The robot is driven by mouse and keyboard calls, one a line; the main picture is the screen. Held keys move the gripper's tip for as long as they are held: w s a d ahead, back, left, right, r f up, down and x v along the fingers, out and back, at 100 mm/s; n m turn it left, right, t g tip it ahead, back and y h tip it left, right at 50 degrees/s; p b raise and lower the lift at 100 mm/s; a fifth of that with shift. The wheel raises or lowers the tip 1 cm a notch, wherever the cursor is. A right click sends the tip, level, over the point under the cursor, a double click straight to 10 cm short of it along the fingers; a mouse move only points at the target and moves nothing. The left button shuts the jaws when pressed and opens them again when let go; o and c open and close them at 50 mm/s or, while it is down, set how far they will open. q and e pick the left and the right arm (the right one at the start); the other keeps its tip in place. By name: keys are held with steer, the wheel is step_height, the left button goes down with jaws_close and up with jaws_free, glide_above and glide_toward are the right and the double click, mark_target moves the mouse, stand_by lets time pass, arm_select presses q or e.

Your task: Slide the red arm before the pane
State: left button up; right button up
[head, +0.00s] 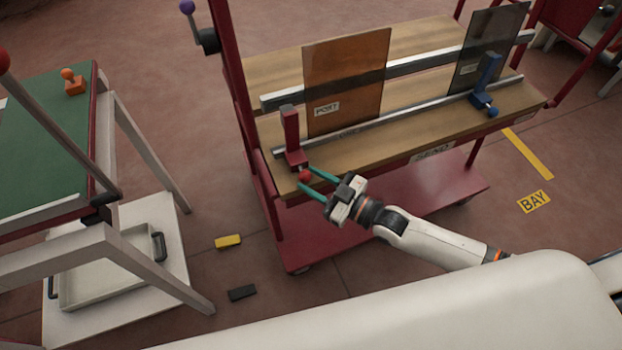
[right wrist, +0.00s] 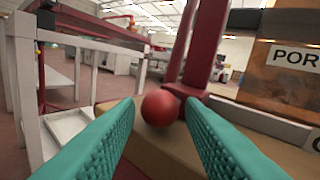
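The red arm (head: 291,135) is an upright red post on the front rail (head: 400,118), by the left edge of the amber pane (head: 350,75) labelled PORT. Its round red knob (head: 305,177) sticks out toward me at its foot. My right gripper (head: 301,178) is open, with its teal fingers on either side of the knob. In the right wrist view the knob (right wrist: 160,107) sits between the fingertips, with a visible gap on both sides. The red post (right wrist: 205,45) stands just behind it. My left gripper is not in view.
A dark pane (head: 492,45) and a blue arm with a blue knob (head: 487,85) are at the rail's right. The wooden bench rests on a red frame. A green-topped table (head: 45,140) stands left. A yellow block (head: 228,241) and a black block (head: 242,293) lie on the floor.

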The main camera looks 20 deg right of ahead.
mark_target(375, 162)
steer(key=shift+w+a, duration=0.35)
steer(key=shift+w, duration=0.05)
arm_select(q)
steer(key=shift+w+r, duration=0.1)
